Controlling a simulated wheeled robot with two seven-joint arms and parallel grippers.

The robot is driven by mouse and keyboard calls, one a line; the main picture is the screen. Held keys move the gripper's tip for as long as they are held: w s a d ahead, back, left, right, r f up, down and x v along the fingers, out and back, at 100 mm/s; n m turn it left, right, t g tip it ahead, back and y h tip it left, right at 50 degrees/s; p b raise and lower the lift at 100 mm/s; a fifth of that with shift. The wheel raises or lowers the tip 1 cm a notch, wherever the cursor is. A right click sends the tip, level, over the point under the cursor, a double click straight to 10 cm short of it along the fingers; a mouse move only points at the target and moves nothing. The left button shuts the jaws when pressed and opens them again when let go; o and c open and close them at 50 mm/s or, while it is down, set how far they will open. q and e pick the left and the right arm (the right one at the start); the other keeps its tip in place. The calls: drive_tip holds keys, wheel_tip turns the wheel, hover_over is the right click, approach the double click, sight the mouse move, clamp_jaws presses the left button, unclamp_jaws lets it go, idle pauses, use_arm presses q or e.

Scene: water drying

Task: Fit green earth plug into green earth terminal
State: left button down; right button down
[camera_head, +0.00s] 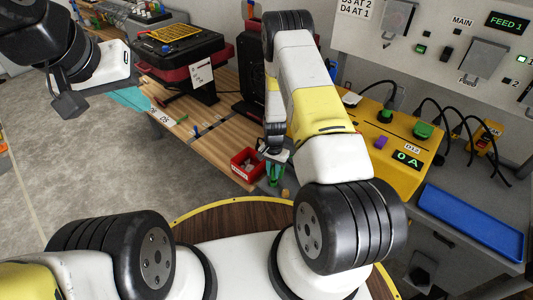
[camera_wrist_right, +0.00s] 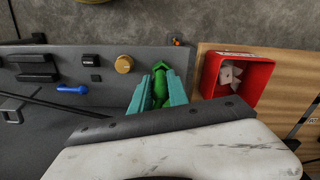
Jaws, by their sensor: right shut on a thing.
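My right gripper (camera_head: 274,177) points down near the wooden bench's right end, beside the red bin. In the right wrist view its teal fingers (camera_wrist_right: 158,92) are shut on a green plug (camera_wrist_right: 160,86). The plug is mostly hidden in the head view. The yellow unit (camera_head: 372,150) with a "0 A" display stands to the right of my right arm. It carries a green block (camera_head: 424,130) and a smaller dark green piece (camera_head: 385,116); I cannot tell which is the earth terminal. My left gripper (camera_head: 70,104) is raised at the upper left; its jaws are unclear.
The red bin (camera_head: 246,164) holds pale items and shows in the right wrist view (camera_wrist_right: 251,68). A grey surface with a brass knob (camera_wrist_right: 124,64) and a blue piece (camera_wrist_right: 72,89) lies beside it. Black cables (camera_head: 462,122) hang behind the yellow unit. A blue tray (camera_head: 470,220) lies at right.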

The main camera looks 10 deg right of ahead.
sight(273, 176)
drive_tip(key=shift+w+d+f, duration=0.15)
drive_tip(key=shift+w+f, duration=0.05)
drive_tip(key=shift+w, duration=0.15)
drive_tip(key=shift+f, duration=1.55)
drive_tip(key=c, duration=1.3)
unclamp_jaws()
drive_tip(key=shift+f, duration=0.15)
